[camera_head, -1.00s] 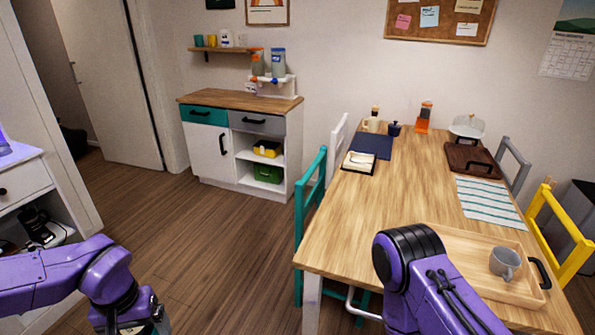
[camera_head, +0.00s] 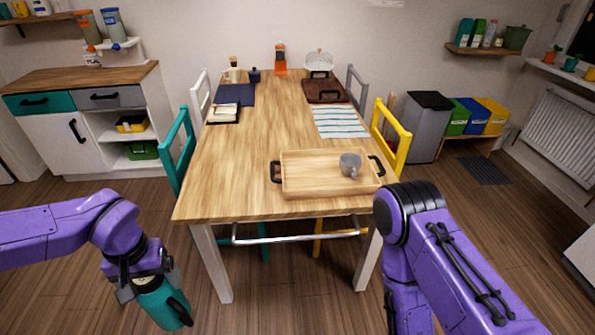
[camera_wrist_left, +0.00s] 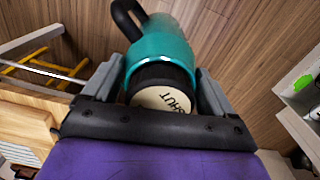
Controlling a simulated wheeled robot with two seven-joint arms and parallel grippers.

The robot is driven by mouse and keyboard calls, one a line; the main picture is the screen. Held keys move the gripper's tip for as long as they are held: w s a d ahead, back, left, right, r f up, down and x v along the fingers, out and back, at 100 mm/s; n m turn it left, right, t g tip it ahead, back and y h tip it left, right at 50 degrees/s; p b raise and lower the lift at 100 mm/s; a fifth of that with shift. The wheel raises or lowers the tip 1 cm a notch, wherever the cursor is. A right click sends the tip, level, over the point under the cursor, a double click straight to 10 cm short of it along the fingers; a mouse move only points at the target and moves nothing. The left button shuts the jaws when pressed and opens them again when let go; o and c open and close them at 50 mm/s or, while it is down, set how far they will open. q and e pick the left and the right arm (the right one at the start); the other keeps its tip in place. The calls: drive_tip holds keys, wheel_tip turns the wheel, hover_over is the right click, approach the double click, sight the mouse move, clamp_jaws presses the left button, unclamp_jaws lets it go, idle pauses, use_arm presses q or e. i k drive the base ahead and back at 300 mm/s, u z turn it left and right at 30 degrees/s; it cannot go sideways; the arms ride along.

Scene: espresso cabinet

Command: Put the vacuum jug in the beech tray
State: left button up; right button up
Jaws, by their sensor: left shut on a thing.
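The vacuum jug (camera_head: 160,301) is teal with a black handle. It hangs tilted in my left gripper (camera_head: 148,277), low at the left in the head view, in front of the table and above the floor. In the left wrist view the jug (camera_wrist_left: 162,48) sits between the two fingers of the left gripper (camera_wrist_left: 160,92), its pale lid marked "SHUT" facing the camera. The beech tray (camera_head: 305,178) lies on the near end of the table, with black handles at both ends. My right arm is at the lower right; its gripper is out of view.
A grey mug (camera_head: 350,164) stands in the tray's right half; the left half is empty. The wooden table (camera_head: 240,158) has clear room left of the tray. A teal chair (camera_head: 178,150) and a yellow chair (camera_head: 392,135) flank it. A striped cloth (camera_head: 340,121) lies behind the tray.

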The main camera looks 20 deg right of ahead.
sight(309, 172)
drive_tip(key=z, duration=0.85)
drive_tip(key=i, duration=0.4)
